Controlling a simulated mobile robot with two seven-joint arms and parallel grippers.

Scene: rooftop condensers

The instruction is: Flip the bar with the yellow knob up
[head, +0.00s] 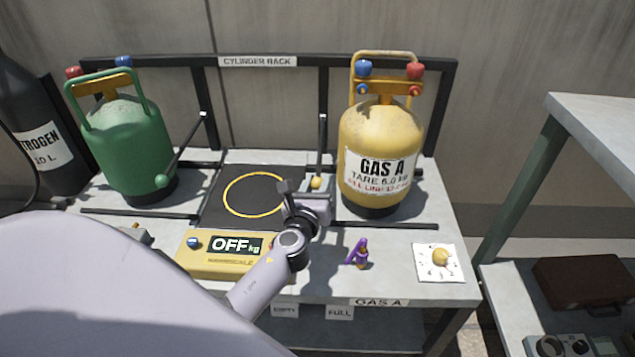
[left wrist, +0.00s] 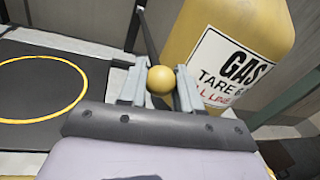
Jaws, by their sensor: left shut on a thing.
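The bar (head: 321,148) with the yellow knob (head: 316,183) stands beside the yellow gas cylinder (head: 378,150), on its left. The knob is at the bar's lower, near end. My left gripper (head: 306,190) is at this knob. In the left wrist view the yellow knob (left wrist: 160,79) sits between the two grey fingers (left wrist: 158,88), which are shut on it, and the dark bar (left wrist: 147,35) runs away behind it. My right gripper is not in view.
A scale with a black plate (head: 215,212) and an "OFF" display (head: 236,246) is left of my gripper. A green cylinder (head: 128,150) stands farther left, beside a green-knobbed bar (head: 183,155). A purple item (head: 357,253) and a white card (head: 424,268) lie at the front right.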

